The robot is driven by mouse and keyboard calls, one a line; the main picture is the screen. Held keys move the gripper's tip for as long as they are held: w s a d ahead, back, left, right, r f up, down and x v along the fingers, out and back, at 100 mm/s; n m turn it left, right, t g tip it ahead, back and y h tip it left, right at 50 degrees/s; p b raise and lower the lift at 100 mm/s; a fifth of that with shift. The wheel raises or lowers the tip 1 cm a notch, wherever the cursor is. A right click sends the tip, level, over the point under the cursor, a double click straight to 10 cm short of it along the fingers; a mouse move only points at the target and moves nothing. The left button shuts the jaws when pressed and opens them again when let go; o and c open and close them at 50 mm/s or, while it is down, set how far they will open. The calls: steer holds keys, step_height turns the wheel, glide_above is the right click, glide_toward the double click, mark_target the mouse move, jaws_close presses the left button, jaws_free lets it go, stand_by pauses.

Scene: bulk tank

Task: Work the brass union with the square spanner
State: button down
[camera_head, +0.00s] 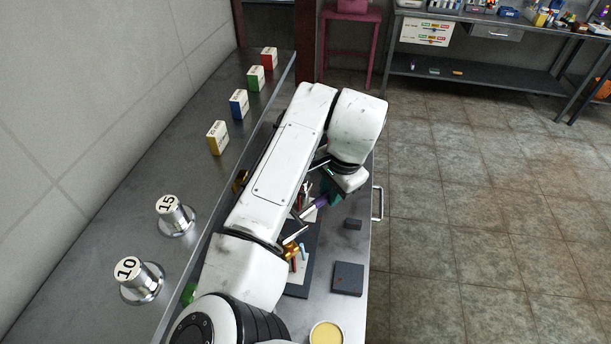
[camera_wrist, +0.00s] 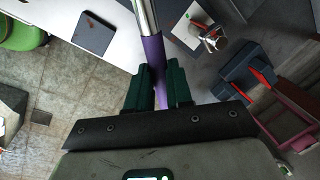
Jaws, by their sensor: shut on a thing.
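My gripper (camera_head: 333,188) is above the metal bench and its teal fingers (camera_wrist: 158,88) are closed on the purple handle (camera_wrist: 153,62) of a tool. A bright metal shaft (camera_wrist: 147,14) runs from the handle out of the top of the wrist view, so its working end is hidden there. I take this tool to be the square spanner; the purple handle also shows in the head view (camera_head: 317,204). A brass fitting (camera_head: 290,249), likely the union, sits on the bench below and left of the handle. I see no clear contact between tool and brass.
Red and pale blue tools (camera_head: 304,249) stand by the brass fitting. Weights marked 15 (camera_head: 176,214) and 10 (camera_head: 139,280) stand left. Open floor lies right.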

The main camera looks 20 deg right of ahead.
steer(key=shift+w+r, duration=0.1)
steer(key=shift+a, duration=0.15)
step_height(320, 180, down, 10)
steer(key=b, duration=0.5)
steer(key=shift+b, duration=0.3)
stand_by(1.2)
stand_by(0.6)
steer(key=shift+s+m, duration=0.65)
steer(key=shift+m, duration=0.05)
